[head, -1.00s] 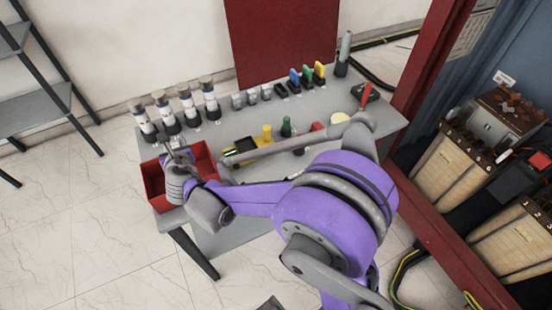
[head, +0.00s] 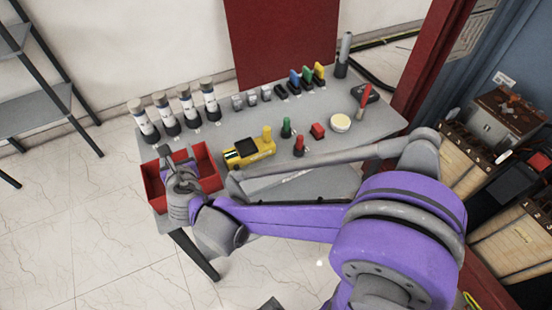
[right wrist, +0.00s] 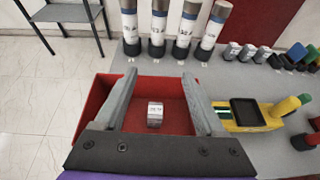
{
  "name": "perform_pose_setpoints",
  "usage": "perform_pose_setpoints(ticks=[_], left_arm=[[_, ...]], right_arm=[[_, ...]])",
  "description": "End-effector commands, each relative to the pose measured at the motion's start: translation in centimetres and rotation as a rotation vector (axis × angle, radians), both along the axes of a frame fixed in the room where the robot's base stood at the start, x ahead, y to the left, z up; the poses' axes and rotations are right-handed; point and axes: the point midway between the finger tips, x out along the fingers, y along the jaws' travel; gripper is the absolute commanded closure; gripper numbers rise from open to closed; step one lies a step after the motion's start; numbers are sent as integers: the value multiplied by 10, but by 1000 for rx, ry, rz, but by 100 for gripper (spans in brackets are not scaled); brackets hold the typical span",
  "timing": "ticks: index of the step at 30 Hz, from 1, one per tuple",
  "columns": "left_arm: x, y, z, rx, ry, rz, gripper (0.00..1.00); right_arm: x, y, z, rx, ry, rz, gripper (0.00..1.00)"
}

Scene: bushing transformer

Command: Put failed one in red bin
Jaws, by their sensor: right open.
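The red bin (head: 208,168) stands at the left front corner of the grey table. My right gripper (head: 176,163) is over the bin, and its jaws are open. In the right wrist view, a small grey block with a white label (right wrist: 155,114) lies on the floor of the red bin (right wrist: 92,104). It shows between the spread fingers of my right gripper (right wrist: 154,85), apart from both. Several similar small grey parts (head: 252,97) stand in a row at the back of the table. My left gripper is out of view.
Several tall white cylinders with dark bases (head: 166,115) stand behind the bin. A yellow device with a dark screen (head: 248,151) lies right of it. Coloured connectors (head: 307,76) stand farther back. A red frame post (head: 425,70) edges the right side.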

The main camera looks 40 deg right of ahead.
Motion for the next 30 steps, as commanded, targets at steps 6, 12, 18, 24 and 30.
perform_pose_setpoints(ticks=[6,12,18,24,30], left_arm=[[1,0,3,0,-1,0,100],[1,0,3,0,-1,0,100],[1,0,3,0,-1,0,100],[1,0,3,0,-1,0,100],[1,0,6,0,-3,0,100]], right_arm=[[-29,10,13,1,0,2,28],[-37,12,16,1,-1,0,28],[-37,12,16,1,0,0,28],[-37,12,16,1,0,0,28],[-51,-5,14,176,-4,-108,28]])
